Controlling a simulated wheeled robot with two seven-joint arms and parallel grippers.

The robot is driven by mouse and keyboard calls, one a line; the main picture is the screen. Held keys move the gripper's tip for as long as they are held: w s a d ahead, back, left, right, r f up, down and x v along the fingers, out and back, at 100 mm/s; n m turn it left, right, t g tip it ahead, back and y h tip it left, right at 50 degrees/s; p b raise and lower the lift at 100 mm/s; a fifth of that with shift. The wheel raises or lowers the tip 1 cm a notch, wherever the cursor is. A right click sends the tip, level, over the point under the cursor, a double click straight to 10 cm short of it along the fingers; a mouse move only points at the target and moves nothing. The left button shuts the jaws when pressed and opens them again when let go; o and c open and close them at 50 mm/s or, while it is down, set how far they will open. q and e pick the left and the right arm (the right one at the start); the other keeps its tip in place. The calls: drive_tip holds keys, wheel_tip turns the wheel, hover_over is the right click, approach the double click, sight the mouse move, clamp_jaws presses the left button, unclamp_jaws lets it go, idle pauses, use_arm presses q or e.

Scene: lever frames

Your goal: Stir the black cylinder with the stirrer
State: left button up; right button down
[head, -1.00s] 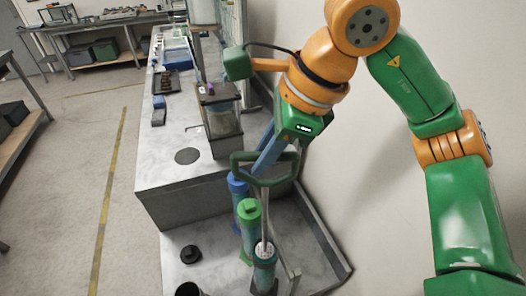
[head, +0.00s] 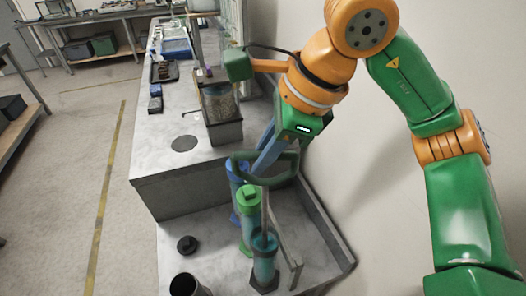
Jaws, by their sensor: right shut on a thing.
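The stirrer has a green loop handle (head: 265,168) and a thin upright rod. My right gripper (head: 268,160) is shut on the handle, with its blue fingers reaching down to it. The rod runs down into the open top of a teal-bodied cylinder (head: 264,262) with a dark rim and a black foot. This looks like the black cylinder. It stands upright, and the rod's lower end is hidden inside it. A loose black cap (head: 187,245) lies to its left. My left gripper is not in view.
A green-capped cylinder (head: 249,215) and a blue cylinder (head: 237,180) stand close behind. An open black cup (head: 187,286) is at the front left. A raised rim (head: 330,225) and the wall bound the right side. A glass-walled container (head: 221,115) stands on the higher bench.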

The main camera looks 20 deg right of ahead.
drive_tip(key=b, duration=0.7)
hover_over(263, 211)
drive_tip(key=shift+w+d+f, duration=0.1)
drive_tip(key=shift+w+f, duration=0.05)
drive_tip(key=shift+f, duration=1.7)
drive_tip(key=shift+w+f, duration=0.15)
drive_tip(key=shift+f, duration=1.7)
drive_tip(key=shift+f+b, duration=3.3)
drive_tip(key=shift+f, duration=0.5)
wheel_tip(263, 211, up, 8)
drive_tip(key=p, duration=0.6)
drive_tip(key=shift+f+p, duration=0.2)
drive_tip(key=shift+p, duration=0.2)
drive_tip(key=shift+r, duration=0.1)
wheel_tip(263, 211, up, 6)
drive_tip(key=p, duration=0.5)
drive_tip(key=shift+f, duration=0.25)
